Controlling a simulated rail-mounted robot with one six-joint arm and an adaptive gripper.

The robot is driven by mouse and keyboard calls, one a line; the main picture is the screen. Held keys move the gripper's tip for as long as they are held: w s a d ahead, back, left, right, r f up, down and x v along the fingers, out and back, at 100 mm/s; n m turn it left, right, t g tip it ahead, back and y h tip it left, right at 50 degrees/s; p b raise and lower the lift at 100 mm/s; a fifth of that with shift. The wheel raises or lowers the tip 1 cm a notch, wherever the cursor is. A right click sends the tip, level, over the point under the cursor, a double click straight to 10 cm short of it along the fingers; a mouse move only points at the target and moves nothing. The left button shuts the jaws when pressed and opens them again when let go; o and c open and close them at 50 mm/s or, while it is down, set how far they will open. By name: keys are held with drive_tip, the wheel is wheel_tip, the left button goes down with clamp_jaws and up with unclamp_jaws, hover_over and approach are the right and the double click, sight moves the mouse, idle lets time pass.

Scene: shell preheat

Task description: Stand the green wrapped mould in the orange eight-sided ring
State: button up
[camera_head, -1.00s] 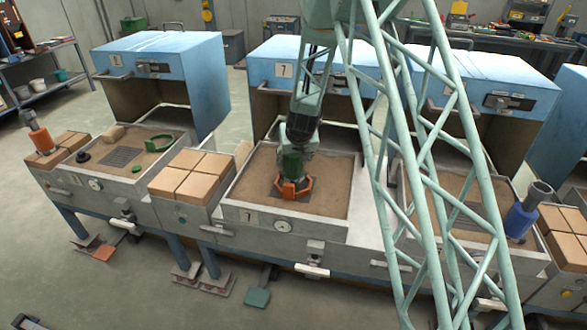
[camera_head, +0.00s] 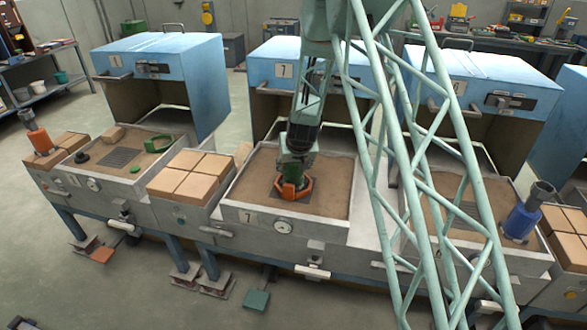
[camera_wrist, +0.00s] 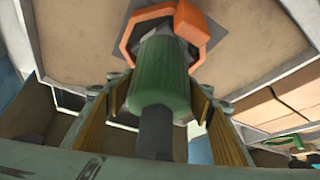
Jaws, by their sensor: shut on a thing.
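The orange eight-sided ring (camera_head: 306,186) lies on a dark plate in the sandy tray of the middle bench, marked 7. It also shows in the wrist view (camera_wrist: 192,22). The green wrapped mould (camera_wrist: 160,72) is between my gripper's fingers (camera_wrist: 165,92), with a dark stem toward the camera. My gripper (camera_head: 291,172) is shut on it, directly over the ring. The mould's far end overlaps the ring's opening. Whether it touches the plate is hidden.
Blue hinged hoods (camera_head: 160,55) stand open behind the trays. Tan blocks (camera_head: 190,175) sit left of the tray. An orange wrapped piece (camera_head: 40,138) stands at the far left and a blue one (camera_head: 520,222) at the right. The sand around the ring is clear.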

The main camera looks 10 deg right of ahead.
drive_tip(key=shift+f, duration=0.3)
drive_tip(key=o, duration=1.1)
drive_tip(key=shift+r, duration=0.15)
drive_tip(key=shift+s+r, duration=0.1)
drive_tip(key=shift+r, duration=0.35)
drive_tip(key=p+v, duration=0.3)
drive_tip(key=v, duration=0.8)
drive_tip(key=shift+s+r, duration=0.1)
drive_tip(key=shift+r, duration=0.1)
